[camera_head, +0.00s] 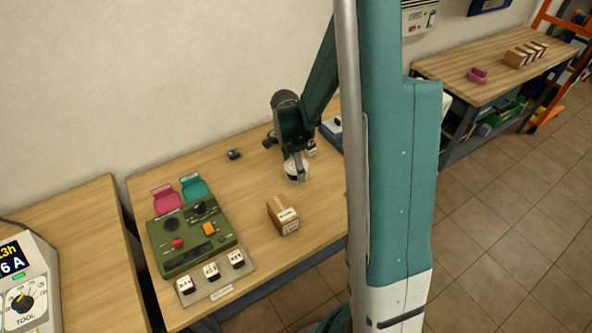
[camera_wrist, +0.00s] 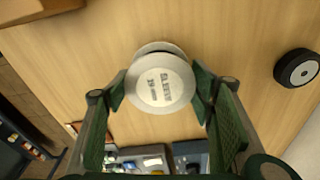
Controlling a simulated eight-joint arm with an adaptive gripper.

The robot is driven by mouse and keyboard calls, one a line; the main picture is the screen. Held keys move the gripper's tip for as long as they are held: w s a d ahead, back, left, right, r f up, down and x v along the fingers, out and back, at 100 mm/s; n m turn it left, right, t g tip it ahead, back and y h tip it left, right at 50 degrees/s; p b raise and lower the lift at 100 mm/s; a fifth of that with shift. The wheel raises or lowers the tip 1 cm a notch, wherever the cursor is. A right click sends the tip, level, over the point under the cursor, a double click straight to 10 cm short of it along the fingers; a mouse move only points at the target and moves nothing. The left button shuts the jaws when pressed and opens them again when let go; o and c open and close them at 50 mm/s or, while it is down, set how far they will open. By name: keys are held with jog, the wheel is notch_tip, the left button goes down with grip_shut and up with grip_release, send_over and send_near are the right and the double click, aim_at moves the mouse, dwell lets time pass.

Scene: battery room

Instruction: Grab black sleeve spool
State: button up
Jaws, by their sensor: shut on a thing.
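The sleeve spool (camera_wrist: 161,84) has pale round flanges with printed lettering and a thin dark band between them in the wrist view. My gripper (camera_wrist: 160,88) is shut on it, with one green finger on each side of the flange. In the head view the spool (camera_head: 297,177) shows under my gripper (camera_head: 294,163), over the wooden table. I cannot tell whether it still touches the table.
A small black roll with a grey centre (camera_wrist: 298,68) lies apart on the table (camera_head: 255,175). A cardboard box (camera_head: 283,215) stands nearer the front edge. A green control unit (camera_head: 192,235) and pink and teal holders (camera_head: 194,188) are at left. A blue-grey tray (camera_head: 331,131) lies behind.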

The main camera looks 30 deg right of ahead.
jog(key=shift+r+p, duration=0.45)
jog(key=shift+r, duration=3.25)
